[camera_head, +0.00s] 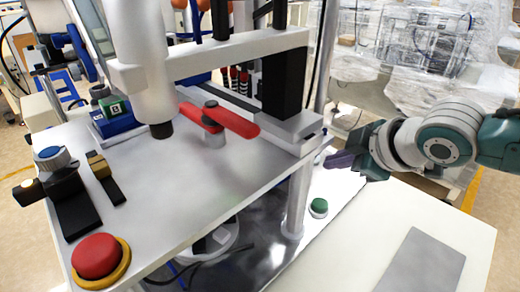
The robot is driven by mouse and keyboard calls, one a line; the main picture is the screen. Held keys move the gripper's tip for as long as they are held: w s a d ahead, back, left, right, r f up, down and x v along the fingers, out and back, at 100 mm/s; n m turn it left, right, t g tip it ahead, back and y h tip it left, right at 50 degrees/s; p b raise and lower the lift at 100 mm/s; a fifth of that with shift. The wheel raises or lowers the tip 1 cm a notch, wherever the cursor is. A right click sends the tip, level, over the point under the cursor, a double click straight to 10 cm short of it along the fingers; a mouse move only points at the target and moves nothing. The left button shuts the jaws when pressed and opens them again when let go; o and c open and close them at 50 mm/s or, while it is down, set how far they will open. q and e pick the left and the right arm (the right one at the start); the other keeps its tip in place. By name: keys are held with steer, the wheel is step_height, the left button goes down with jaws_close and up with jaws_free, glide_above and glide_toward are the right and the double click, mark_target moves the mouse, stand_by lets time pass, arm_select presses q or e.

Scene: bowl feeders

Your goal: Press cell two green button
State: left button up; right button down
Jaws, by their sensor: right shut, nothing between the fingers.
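A green button (319,205) with a pale rim sits on the lower white surface, beside a silver post, right of the raised metal table. My right gripper (338,160) comes in from the right. Its dark fingers are shut and empty. It is above and slightly right of the green button in the picture, apart from it. Nothing covers the button. No cell number is readable near it. My left gripper is not in view.
A raised metal table (200,185) fills the left and carries a large red button (97,257), a red bar (230,120) and a white gantry beam (235,55). A silver post (298,195) stands just left of the green button. The white surface (400,225) at right is clear except for a grey plate (422,265).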

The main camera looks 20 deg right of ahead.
mark_target(325, 206)
step_height(325, 206, down, 7)
steer(key=b, duration=0.6)
steer(key=shift+f+b, duration=0.35)
steer(key=shift+f, duration=0.05)
stand_by(0.5)
stand_by(0.8)
steer(key=shift+f, duration=0.4)
steer(key=shift+f+b, duration=0.15)
steer(key=shift+b, duration=0.15)
